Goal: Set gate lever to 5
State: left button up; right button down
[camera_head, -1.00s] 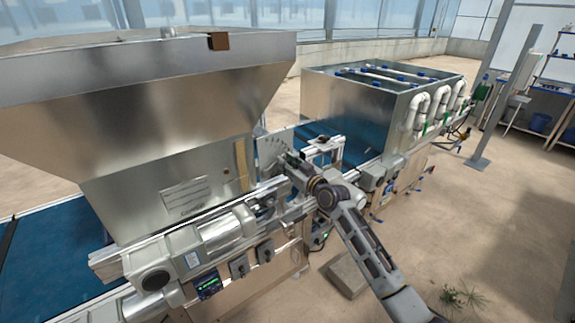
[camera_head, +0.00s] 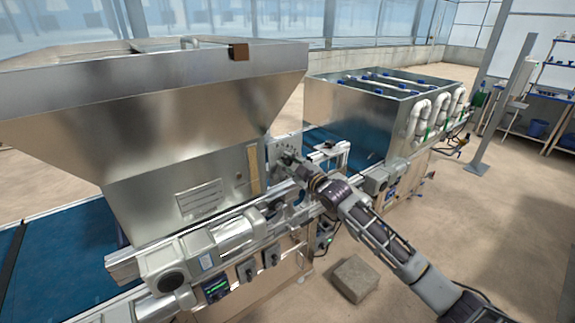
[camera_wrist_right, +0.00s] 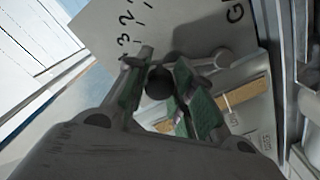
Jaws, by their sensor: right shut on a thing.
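The gate scale plate (camera_head: 284,146) is a pale metal panel beside the large hopper. In the right wrist view the plate (camera_wrist_right: 192,22) carries black handwritten marks, with a 3 and a 2 readable and a G farther right. My right gripper (camera_head: 291,160) is at the plate. In the right wrist view my right gripper (camera_wrist_right: 162,72) has its green-padded fingers closed around the dark round knob of the gate lever (camera_wrist_right: 160,84). The rest of the lever is hidden, and I cannot read which mark it points at. My left gripper is not in view.
The steel hopper (camera_head: 150,110) stands left of the plate. A motor housing (camera_head: 225,236) and rail run along the machine's front. A blue conveyor belt (camera_head: 60,255) passes below. A steel box with white pipes (camera_head: 345,115) stands right. A block (camera_head: 355,278) lies on open floor.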

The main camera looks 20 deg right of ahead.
jog(key=shift+s+a+r+n, duration=0.1)
jog(key=shift+a+n, duration=0.1)
jog(key=shift+n, duration=0.1)
jog(key=c, duration=1.2)
grip_release()
jog(key=shift+o, duration=0.2)
jog(key=shift+s+d, duration=0.1)
jog(key=shift+s, duration=0.05)
jog(key=v, duration=1.1)
jog(key=shift+s, duration=0.3)
jog(key=shift+d, duration=0.1)
